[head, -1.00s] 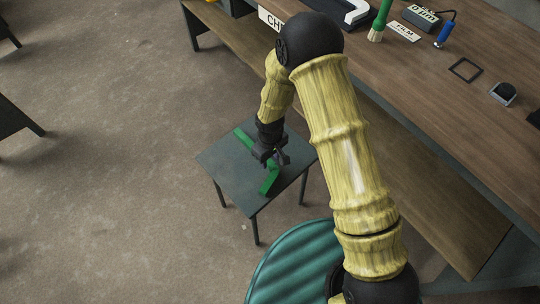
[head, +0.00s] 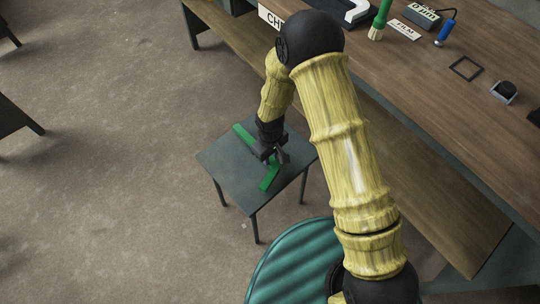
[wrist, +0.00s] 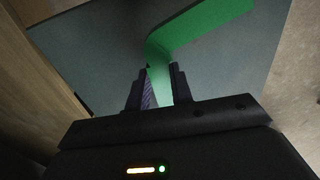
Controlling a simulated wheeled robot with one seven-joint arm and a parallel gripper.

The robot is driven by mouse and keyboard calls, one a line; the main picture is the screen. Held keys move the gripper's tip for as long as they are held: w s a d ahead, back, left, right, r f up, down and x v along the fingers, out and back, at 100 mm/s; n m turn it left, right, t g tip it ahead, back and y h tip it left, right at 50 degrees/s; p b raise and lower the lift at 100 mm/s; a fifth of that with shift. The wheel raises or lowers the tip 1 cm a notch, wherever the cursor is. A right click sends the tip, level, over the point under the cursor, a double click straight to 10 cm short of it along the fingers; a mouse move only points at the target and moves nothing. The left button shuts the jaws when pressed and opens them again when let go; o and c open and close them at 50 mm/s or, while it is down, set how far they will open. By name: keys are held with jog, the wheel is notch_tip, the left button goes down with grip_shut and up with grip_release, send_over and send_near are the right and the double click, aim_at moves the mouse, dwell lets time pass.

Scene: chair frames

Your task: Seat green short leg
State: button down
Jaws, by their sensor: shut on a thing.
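My gripper (head: 275,155) is low over a small grey table and is shut on a green leg. In the wrist view, the green leg (wrist: 159,82) stands between the fingertips, and a striped surface shows beside it at the left finger. It meets a green bar (wrist: 205,28) that runs up to the right; I cannot tell whether they are joined or only touching. In the head view, green shows on both sides of the gripper: a strip (head: 241,133) at upper left and a piece (head: 270,178) at lower right. My gripper hides the part between.
The small grey table (head: 235,185) has bare top around the green pieces. A long wooden bench (head: 440,110) with a lower shelf (head: 430,200) stands to the right. A teal ribbed round thing (head: 290,265) is in front. Open floor lies to the left.

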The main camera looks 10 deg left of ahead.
jog(key=shift+r+p, duration=1.85)
jog(key=shift+r, duration=0.65)
notch_tip(320, 180, up, 30)
jog(key=p, duration=2.3)
dwell(0.5)
jog(key=w+d+f+m, duration=0.3)
jog(key=d+f+m, duration=0.8)
jog(key=d+f, duration=1.2)
jog(key=d, duration=0.2)
jog(key=shift+w+d+f, duration=0.2)
jog(key=shift+d+f, duration=0.15)
